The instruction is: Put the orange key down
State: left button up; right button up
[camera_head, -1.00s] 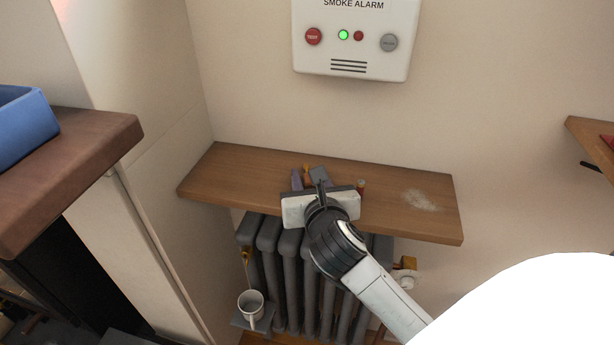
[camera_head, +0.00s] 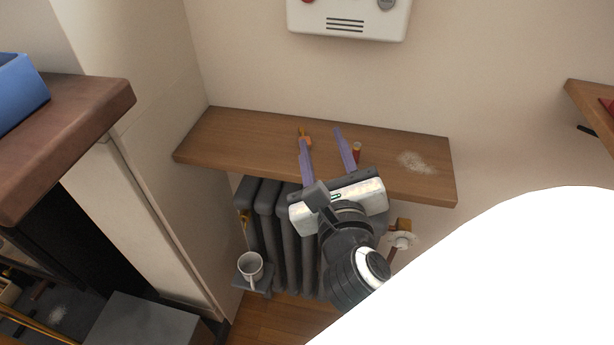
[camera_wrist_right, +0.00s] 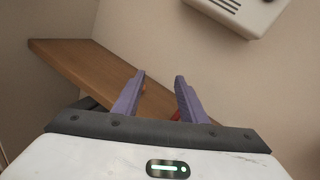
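The orange key (camera_head: 305,140) shows as a small orange piece on the wooden wall shelf (camera_head: 240,140), partly hidden by the left-hand finger of my right gripper. My right gripper (camera_head: 321,138) has its two purple fingers wide apart over the shelf, with nothing between them. In the right wrist view the open fingers (camera_wrist_right: 160,80) also stand apart, and a bit of the orange key (camera_wrist_right: 143,89) shows by the left finger. I cannot tell whether that finger touches the key. My left gripper is not in view.
A small red cylinder (camera_head: 357,150) stands on the shelf beside the right-hand finger. A whitish patch (camera_head: 416,162) marks the shelf's right part. Below are a grey radiator (camera_head: 268,210) and a white mug (camera_head: 250,267).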

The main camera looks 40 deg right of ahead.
jog(key=w+a+f+n+t+y, duration=0.1)
jog(key=a+n+t+y, duration=0.6)
jog(key=n, duration=1)
jog(key=s+a+f+n+g+y, duration=0.1)
jog(key=a+f+n+g+y, duration=0.35)
jog(key=a+f+n, duration=0.5)
jog(key=s+d+f+n+g, duration=0.1)
jog(key=s+f+n+g, duration=0.3)
jog(key=f, duration=0.8)
jog(key=s+d+f+n+g, duration=0.2)
jog(key=s+f+n+g, duration=0.2)
jog(key=s+f+n, duration=0.4)
notch_tip(320, 180, down, 4)
jog(key=shift+d+f+n+g, duration=0.1)
jog(key=shift+d+n+g, duration=0.25)
jog(key=shift+n, duration=0.5)
